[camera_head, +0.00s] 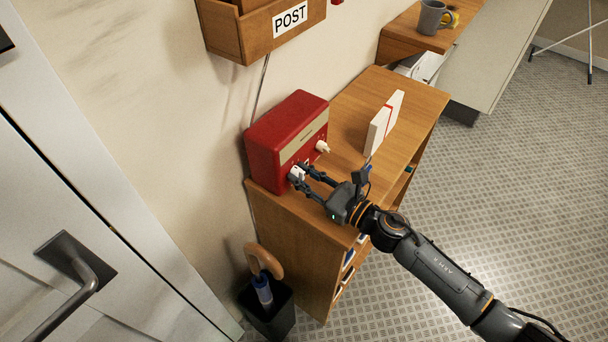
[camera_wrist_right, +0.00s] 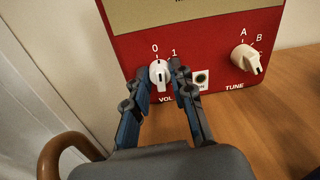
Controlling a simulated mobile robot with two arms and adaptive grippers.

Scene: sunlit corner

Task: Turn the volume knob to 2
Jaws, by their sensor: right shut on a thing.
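The red radio (camera_head: 287,140) stands on the wooden cabinet. Its white volume knob (camera_wrist_right: 160,76) is at the lower left of the front panel, above the letters "VOL". The marks 0 and 1 show above the knob; a mark 2 is not visible, and the right finger covers part of the panel there. The knob's bar looks roughly upright in the right wrist view; its exact setting is hard to tell. My right gripper (camera_head: 304,176) is shut on the volume knob, one finger on each side. My left gripper is not in view.
A cream tune knob (camera_wrist_right: 246,59) with marks A and B sits right of the volume knob. A white box with a red band (camera_head: 385,123) stands on the cabinet top (camera_head: 352,100). A POST box (camera_head: 262,25) hangs above. An umbrella bin (camera_head: 267,310) stands below.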

